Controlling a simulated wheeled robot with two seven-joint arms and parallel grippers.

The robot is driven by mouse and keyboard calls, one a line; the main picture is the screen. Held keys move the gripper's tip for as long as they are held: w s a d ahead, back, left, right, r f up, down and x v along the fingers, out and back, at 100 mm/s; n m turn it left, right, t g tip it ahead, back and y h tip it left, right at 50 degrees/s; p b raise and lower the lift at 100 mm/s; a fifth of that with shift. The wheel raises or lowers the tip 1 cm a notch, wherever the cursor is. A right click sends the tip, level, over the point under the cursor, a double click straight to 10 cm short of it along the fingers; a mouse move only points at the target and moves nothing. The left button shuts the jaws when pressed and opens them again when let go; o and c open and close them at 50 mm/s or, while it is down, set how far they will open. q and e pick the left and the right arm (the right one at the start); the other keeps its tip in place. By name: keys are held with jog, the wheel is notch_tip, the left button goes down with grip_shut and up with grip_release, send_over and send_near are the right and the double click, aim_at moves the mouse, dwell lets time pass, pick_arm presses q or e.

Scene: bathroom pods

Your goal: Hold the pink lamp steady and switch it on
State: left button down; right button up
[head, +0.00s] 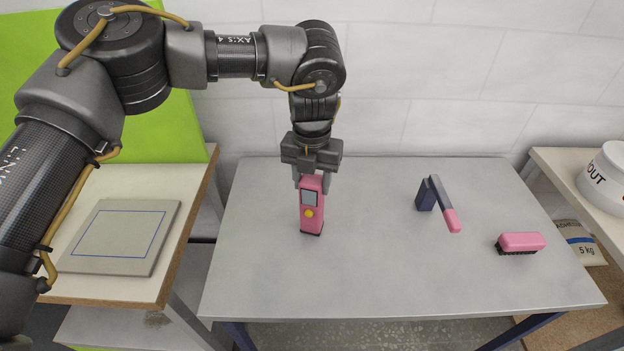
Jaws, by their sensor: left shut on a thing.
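The pink lamp (312,217) stands upright on the grey table (390,270), left of the table's middle. It has a grey panel on its upper front and a yellow round button (309,213) below that. My left gripper (311,180) comes down from above and is shut on the lamp's upper part, with a finger on each side. The lamp's dark base seems to touch the table top. I cannot tell from the panel whether the lamp is lit. My right gripper is not in view.
A pink-handled tool leans on a dark blue stand (425,195) right of the lamp. A pink brush (520,242) lies near the right edge. A side table (95,275) at left holds a grey tile (120,235). A white bucket (605,175) stands at far right. The table's front is clear.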

pick_arm(q)
jog(key=shift+f, duration=0.25)
dwell(0.4)
jog(key=c, duration=0.9)
grip_release()
jog(key=c, duration=0.9)
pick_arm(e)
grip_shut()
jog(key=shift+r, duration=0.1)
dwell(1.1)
